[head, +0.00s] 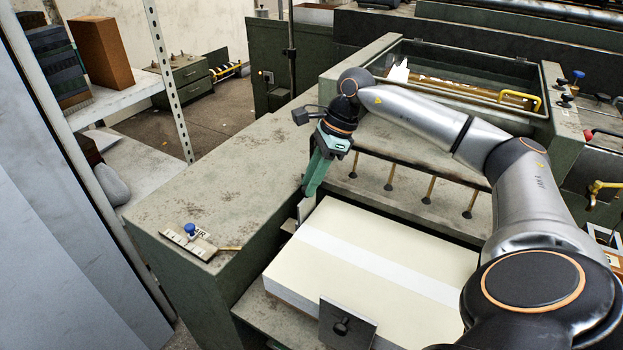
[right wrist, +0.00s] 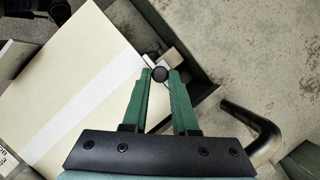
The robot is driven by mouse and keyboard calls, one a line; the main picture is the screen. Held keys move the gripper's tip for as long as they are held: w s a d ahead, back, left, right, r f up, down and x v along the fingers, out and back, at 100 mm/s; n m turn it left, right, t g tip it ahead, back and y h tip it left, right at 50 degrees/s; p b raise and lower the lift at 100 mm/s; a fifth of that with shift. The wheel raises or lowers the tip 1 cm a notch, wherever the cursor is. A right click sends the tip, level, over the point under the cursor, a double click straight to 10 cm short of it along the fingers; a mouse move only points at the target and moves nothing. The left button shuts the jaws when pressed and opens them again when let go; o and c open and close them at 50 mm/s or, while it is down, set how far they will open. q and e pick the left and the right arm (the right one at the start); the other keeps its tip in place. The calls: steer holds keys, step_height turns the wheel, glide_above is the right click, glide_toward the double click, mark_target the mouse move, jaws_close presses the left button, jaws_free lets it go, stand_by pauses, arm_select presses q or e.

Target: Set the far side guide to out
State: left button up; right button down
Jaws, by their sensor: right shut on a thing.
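The far side guide (head: 306,208) is a small pale plate at the far left edge of the cream board stack (head: 372,262). Its dark round knob (right wrist: 160,74) shows in the right wrist view between my fingertips. My right gripper (head: 308,193), with green fingers, points down at the guide and is shut on this knob; it also shows in the right wrist view (right wrist: 161,78). The fingers hide most of the guide in the head view. I cannot tell whether the plate touches the stack. My left gripper is not in view.
The near side guide (head: 346,326), a grey plate with a black knob, stands at the stack's near edge. A blue-knobbed scale plate (head: 196,241) sits on the green housing at left. Several brass-stemmed suckers (head: 430,189) hang behind the stack. A shelf (head: 120,95) stands at left.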

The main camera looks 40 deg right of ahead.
steer(key=shift+w, duration=0.1)
stand_by(0.7)
steer(key=shift+w+a+r+p, duration=0.1)
steer(key=shift+w+r+p, duration=0.05)
steer(key=shift+w+p, duration=0.2)
steer(key=w, duration=0.1)
steer(key=w+a+p, duration=0.1)
steer(key=w, duration=0.1)
steer(key=shift+w, duration=0.15)
steer(key=c, duration=0.7)
jaws_free()
steer(key=shift+w, duration=0.1)
